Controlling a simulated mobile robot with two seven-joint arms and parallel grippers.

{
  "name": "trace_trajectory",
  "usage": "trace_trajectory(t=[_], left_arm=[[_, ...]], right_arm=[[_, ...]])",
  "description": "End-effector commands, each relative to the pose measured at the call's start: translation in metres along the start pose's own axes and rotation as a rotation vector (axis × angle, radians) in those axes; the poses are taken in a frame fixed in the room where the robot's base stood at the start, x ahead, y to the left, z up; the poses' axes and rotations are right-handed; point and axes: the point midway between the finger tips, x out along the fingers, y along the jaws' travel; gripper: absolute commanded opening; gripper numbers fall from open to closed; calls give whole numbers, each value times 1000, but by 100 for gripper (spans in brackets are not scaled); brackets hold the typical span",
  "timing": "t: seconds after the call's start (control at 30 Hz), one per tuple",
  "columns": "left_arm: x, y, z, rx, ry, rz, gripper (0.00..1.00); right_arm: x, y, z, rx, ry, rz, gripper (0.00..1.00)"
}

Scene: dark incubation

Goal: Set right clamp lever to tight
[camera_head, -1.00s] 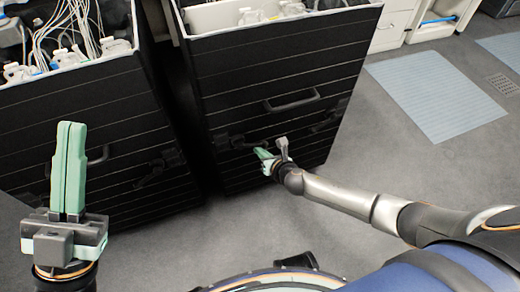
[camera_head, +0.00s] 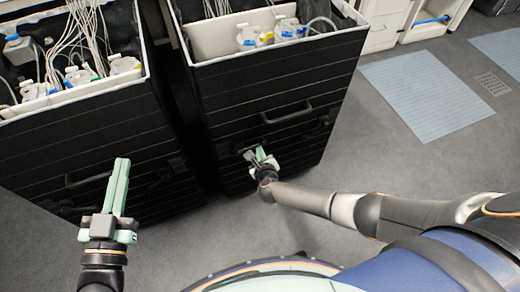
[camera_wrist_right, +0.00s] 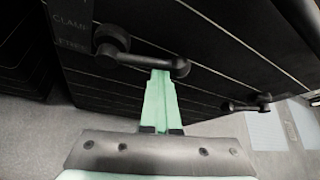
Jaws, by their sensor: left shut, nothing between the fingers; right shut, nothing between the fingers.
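Two black clamp levers show on the front of the right black cabinet in the right wrist view. The nearer lever (camera_wrist_right: 148,58) has a round pivot at its left and a handle running right and slightly down. My right gripper (camera_wrist_right: 160,76) is shut, with its green fingertips at the underside of that handle; whether they touch it I cannot tell. It also shows low on the cabinet front in the head view (camera_head: 261,152). The second lever (camera_wrist_right: 246,103) lies further right, apart from the gripper. My left gripper (camera_head: 122,163) is shut and empty before the left cabinet.
The right cabinet (camera_head: 270,92) and left cabinet (camera_head: 75,140) are open-topped, with white bottles and tubing inside. A handle (camera_head: 287,114) sits on the right cabinet's front. Grey floor with a pale mat (camera_head: 425,95) is clear at right.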

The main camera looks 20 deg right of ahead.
Motion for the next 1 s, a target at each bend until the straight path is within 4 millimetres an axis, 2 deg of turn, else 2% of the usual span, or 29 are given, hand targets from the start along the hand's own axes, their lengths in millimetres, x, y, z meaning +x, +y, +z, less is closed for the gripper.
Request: trace_trajectory(t=[0.2,0.4,1.0], left_arm=[[-7,6,41,-51,-171,5,0],[-12,10,61,-73,-249,9,0],[-14,11,67,-78,-271,10,0]], right_arm=[[-3,-3,7,-15,-1,-12,0],[-4,-2,9,-14,-2,-11,0],[-4,-2,8,-13,-1,-9,0]])
